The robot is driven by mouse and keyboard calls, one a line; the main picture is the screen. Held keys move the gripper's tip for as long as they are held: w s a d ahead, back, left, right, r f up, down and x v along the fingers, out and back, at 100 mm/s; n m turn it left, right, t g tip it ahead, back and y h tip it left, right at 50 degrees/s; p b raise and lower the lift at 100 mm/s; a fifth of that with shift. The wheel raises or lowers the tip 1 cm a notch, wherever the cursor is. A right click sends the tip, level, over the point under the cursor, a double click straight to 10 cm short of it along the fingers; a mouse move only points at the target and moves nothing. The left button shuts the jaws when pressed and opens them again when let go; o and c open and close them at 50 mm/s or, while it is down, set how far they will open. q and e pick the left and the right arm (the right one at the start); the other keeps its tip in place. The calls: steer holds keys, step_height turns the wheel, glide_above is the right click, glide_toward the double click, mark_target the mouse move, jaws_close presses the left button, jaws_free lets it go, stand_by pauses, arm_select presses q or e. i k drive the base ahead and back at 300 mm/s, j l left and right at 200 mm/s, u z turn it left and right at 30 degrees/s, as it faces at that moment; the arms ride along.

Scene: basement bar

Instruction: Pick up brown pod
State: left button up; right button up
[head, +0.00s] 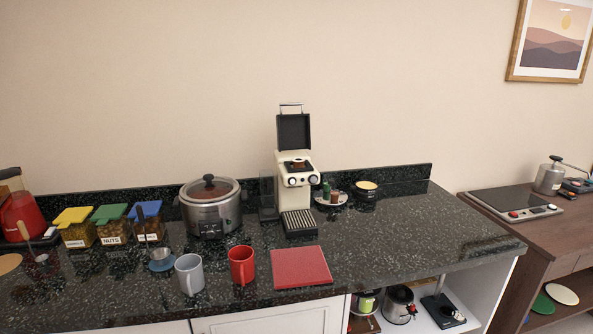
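A small white plate (324,203) stands on the dark speckled counter, right of the coffee machine. On it are small pods: a green pod (326,191) and a reddish-brown pod (334,197) close beside it. They are small in the picture, and other pods may be hidden behind them. The cream coffee machine (297,182) has its dark lid (293,132) raised. A brownish round area shows in its open top; I cannot tell whether it is a pod. Neither of my grippers is in view.
A red board (300,267), red mug (242,265) and grey mug (189,274) stand near the counter's front. A rice cooker (211,212) and lidded jars (111,229) are left. The counter's right part (430,230) is clear.

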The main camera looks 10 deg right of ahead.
mark_target(298, 162)
steer(key=i+l, duration=0.1)
steer(key=i+z, duration=0.25)
steer(key=z, duration=0.15)
steer(key=i+z, duration=0.25)
steer(key=z, duration=0.15)
